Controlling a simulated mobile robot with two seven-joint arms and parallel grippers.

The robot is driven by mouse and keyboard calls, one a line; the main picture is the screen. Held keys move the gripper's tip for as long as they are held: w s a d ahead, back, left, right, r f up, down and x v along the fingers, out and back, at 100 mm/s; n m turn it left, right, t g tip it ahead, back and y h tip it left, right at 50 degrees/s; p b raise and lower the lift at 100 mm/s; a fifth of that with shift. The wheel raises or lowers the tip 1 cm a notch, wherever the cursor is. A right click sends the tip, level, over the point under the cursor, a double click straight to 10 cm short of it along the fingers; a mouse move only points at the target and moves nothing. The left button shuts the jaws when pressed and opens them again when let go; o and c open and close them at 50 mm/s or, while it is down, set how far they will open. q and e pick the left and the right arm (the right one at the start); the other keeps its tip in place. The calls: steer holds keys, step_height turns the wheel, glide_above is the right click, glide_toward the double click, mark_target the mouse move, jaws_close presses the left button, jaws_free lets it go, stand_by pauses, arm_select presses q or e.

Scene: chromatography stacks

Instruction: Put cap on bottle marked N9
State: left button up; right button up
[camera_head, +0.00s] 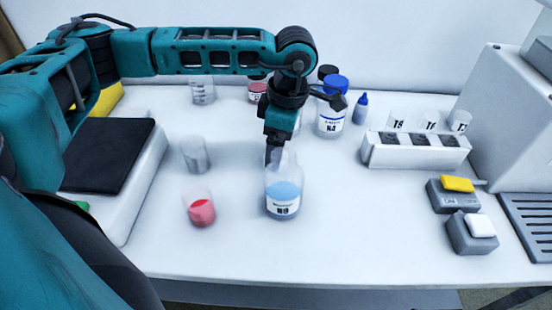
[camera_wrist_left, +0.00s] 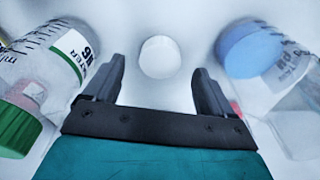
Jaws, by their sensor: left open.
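The bottle marked N9 (camera_head: 283,205) stands upright near the table's middle. It is clear, holds blue liquid, and its top is uncapped. My left gripper (camera_head: 273,155) points down just behind its neck. In the left wrist view, the left gripper (camera_wrist_left: 157,72) is open and empty. A white round disc (camera_wrist_left: 160,57), which looks like a cap, lies on the table between and beyond the fingertips. I cannot see it in the head view. A clear bottle with blue contents (camera_wrist_left: 285,75), apparently N9, is on the right. A green-capped bottle (camera_wrist_left: 45,80) is on the left. My right gripper is not in view.
A beaker with red contents (camera_head: 200,212) and an empty beaker (camera_head: 195,155) stand left of N9. A blue-capped bottle N4 (camera_head: 332,115) and a blue dropper bottle (camera_head: 361,110) stand behind right. A white rack (camera_head: 415,155) is at the right. The front table strip is clear.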

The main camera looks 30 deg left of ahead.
arm_select(q)
steer(key=f, duration=0.2)
steer(key=shift+a+f, duration=0.2)
steer(key=shift+f, duration=0.2)
steer(key=c, duration=1.1)
steer(key=shift+r, duration=0.1)
step_height(320, 180, up, 20)
steer(key=p, duration=0.2)
steer(key=shift+p, duration=0.35)
